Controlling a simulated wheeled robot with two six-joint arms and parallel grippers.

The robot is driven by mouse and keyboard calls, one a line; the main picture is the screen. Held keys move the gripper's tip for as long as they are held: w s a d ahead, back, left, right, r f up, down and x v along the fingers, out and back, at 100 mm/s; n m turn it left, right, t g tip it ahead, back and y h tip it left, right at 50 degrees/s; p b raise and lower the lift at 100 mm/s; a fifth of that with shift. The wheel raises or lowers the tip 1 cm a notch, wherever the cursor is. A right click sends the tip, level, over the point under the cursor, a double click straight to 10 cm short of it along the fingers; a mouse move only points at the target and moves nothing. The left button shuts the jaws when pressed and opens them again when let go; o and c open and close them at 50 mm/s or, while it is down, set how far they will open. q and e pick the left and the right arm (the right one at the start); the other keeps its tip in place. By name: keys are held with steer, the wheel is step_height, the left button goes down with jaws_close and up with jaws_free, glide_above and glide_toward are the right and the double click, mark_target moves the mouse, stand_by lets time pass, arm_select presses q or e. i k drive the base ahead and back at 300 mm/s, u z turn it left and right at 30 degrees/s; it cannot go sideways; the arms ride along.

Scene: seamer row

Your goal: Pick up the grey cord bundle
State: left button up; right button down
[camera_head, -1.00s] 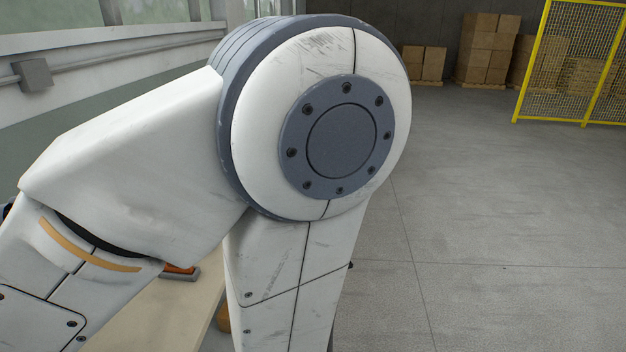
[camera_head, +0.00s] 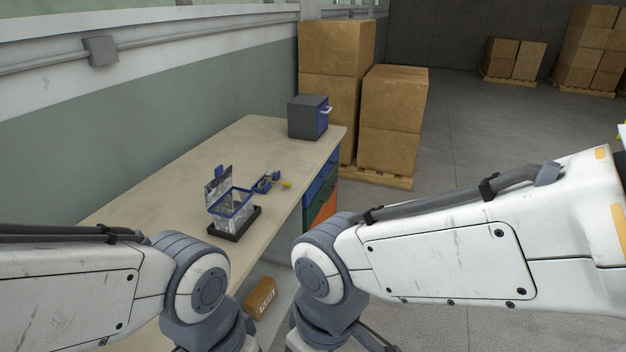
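I cannot make out a grey cord bundle in the head view. The workbench (camera_head: 150,195) runs along the wall on the left. On it stands a clear bin with a blue rim (camera_head: 229,203) and an open lid, on a dark base. Both my arms cross the lower part of the view, but their grippers lie outside it or are hidden. The near part of the bench is partly hidden behind my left arm.
A small grey cabinet with a blue door (camera_head: 308,116) stands at the bench's far end. A blue device with a yellow part (camera_head: 267,182) sits beside the bin. Stacked cartons (camera_head: 392,112) on a pallet stand beyond the bench. A brown box (camera_head: 261,297) lies low by the bench. The floor (camera_head: 475,140) is open at right.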

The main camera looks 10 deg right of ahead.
mark_target(269, 175)
steer(key=z, duration=0.05)
steer(key=k, duration=0.6)
steer(key=z, duration=0.6)
steer(key=i, duration=1.35)
steer(key=u, duration=0.8)
steer(key=i, duration=0.75)
steer(key=u, duration=0.8)
